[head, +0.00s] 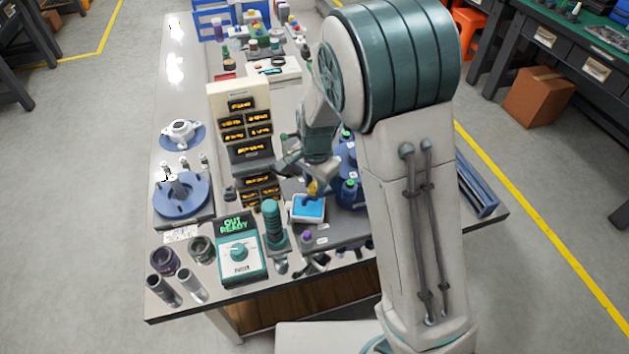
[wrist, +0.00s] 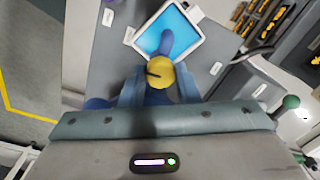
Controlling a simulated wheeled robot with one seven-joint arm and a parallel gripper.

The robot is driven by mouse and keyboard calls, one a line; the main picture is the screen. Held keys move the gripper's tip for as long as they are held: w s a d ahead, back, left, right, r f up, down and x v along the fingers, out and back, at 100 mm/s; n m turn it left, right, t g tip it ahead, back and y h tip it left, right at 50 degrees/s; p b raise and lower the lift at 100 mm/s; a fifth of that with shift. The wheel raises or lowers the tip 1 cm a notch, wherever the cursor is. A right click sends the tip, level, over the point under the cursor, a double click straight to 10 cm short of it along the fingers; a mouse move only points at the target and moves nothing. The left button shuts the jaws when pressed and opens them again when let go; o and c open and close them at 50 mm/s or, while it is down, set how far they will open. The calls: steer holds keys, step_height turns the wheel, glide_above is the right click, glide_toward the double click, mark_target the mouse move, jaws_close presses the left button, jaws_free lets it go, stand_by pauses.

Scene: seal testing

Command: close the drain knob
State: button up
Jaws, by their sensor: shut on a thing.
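A small round yellow knob (wrist: 158,73) with a dark line across its face is in the upper middle of the wrist view. I take it to be the drain knob. In the head view it is a small yellow spot (head: 312,187). My gripper (wrist: 158,82) has a finger on each side of the knob and is shut on it. The contact faces are partly hidden. A blue, rounded piece shows just beyond the knob, over a white-rimmed tray with a bright blue inside (wrist: 150,44), also seen in the head view (head: 306,209).
A teal box (head: 238,260) reading "OUT READY" stands left of the tray, with a ribbed green cylinder (head: 271,225) between them. A cream display tower (head: 240,130) stands behind. Blue round parts lie close to the right of my gripper, partly hidden by my arm.

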steer(key=shift+r, duration=0.1)
stand_by(0.3)
steer(key=o, duration=0.7)
step_height(320, 180, up, 14)
steer(key=shift+s+d, duration=0.15)
steer(key=shift+s, duration=0.05)
stand_by(0.4)
steer(key=s+d+r+n+t, duration=0.1)
steer(key=s+d+n, duration=0.3)
steer(key=s, duration=0.5)
steer(key=s+d+r+n+t, duration=0.1)
steer(key=s+d+n, duration=0.3)
steer(key=s+d, duration=0.5)
steer(key=shift+d+r+n+t, duration=0.25)
steer(key=shift+r+n+t, duration=0.15)
